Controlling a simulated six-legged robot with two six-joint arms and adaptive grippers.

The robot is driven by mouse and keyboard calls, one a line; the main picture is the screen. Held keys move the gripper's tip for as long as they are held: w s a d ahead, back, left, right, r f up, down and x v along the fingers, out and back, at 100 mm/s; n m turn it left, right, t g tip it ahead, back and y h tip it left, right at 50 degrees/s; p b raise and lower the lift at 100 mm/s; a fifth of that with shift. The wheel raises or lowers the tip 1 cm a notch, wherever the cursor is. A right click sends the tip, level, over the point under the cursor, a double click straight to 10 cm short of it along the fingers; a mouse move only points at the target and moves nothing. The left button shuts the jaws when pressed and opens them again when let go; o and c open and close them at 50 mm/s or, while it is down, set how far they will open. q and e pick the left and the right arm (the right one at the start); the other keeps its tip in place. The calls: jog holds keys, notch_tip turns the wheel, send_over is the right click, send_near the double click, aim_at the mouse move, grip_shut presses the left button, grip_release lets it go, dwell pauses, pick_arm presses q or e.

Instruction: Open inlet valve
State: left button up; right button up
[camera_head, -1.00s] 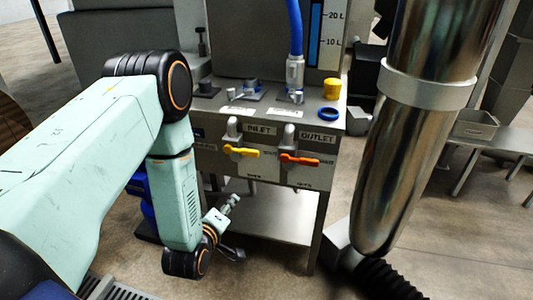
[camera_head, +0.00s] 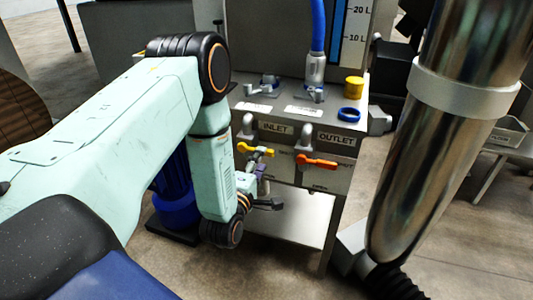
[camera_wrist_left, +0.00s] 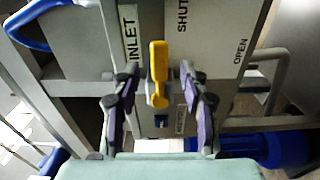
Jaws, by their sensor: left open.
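The yellow inlet valve handle (camera_head: 260,150) sits under the INLET label (camera_head: 273,127) on the front of the steel machine. In the left wrist view the yellow handle (camera_wrist_left: 158,62) stands lengthwise up the picture, beside the SHUT label (camera_wrist_left: 183,17); the OPEN label (camera_wrist_left: 240,51) is farther right. My left gripper (camera_head: 264,180) is at the panel, close to the handle. In the left wrist view my left gripper (camera_wrist_left: 159,82) is open, with one finger on each side of the handle; contact cannot be told. My right gripper is out of view.
An orange outlet handle (camera_head: 318,162) is just right of the inlet handle. A blue hose (camera_head: 318,25), a yellow cap (camera_head: 354,86) and a blue ring (camera_head: 348,115) are on the machine top. A large metal pipe (camera_head: 440,140) stands at the right.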

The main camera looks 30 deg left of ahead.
aim_at(265, 155)
pick_arm(q)
jog(key=b+x, duration=0.1)
jog(key=x, duration=0.3)
jog(key=shift+w, duration=0.5)
jog(key=shift+s+a+r, duration=0.1)
jog(key=shift+c, duration=0.7)
grip_shut()
